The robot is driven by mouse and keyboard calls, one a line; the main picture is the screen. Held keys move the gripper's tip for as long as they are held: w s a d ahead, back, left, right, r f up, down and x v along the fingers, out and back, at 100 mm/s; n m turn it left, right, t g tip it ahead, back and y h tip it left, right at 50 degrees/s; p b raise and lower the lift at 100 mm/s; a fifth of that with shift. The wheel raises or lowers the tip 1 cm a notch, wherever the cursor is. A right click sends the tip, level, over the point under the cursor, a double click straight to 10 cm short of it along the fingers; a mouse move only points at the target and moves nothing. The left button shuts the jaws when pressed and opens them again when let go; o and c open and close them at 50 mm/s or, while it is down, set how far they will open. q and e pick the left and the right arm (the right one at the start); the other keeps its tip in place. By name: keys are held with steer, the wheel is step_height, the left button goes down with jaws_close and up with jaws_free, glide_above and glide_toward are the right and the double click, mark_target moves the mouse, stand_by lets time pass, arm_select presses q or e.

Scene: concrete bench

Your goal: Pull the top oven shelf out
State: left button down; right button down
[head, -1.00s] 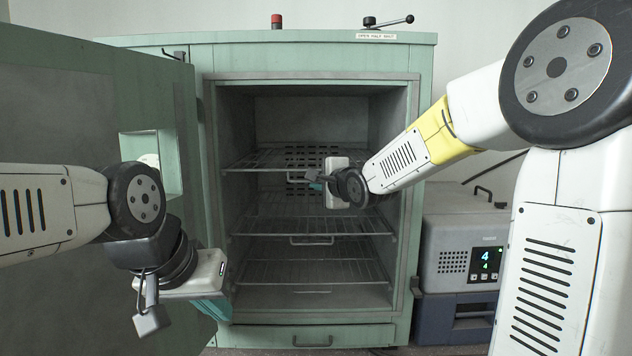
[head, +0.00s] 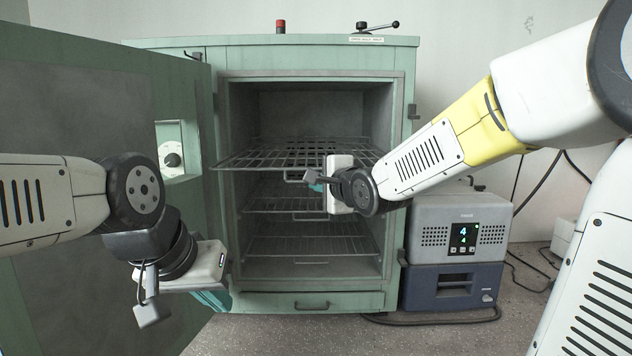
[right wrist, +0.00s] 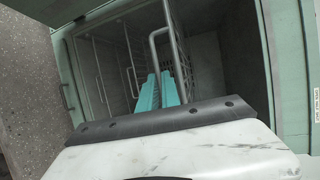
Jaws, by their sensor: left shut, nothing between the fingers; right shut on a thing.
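The top oven shelf (head: 255,158) is a wire rack that sticks out past the front of the green oven (head: 232,48). My right gripper (head: 314,183) is at the shelf's front, shut on its handle (head: 291,179). In the right wrist view, the teal fingers (right wrist: 160,92) of this gripper meet the looped handle (right wrist: 153,50). The gripper's body hides part of the shelf's front edge. My left gripper (head: 216,299) is shut and empty, low in front of the open oven door (head: 90,100).
A middle shelf (head: 270,205) and a bottom shelf (head: 345,245) sit inside the oven below. The open door stands at left, behind my left arm. A grey and blue unit (head: 455,285) stands right of the oven.

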steer(key=shift+f, duration=0.1)
steer(key=c, duration=1.8)
jaws_free()
steer(key=shift+c, duration=0.2)
steer(key=v, duration=0.7)
steer(key=shift+s+d, duration=0.15)
steer(key=shift+s, duration=0.15)
steer(key=shift+d, duration=0.1)
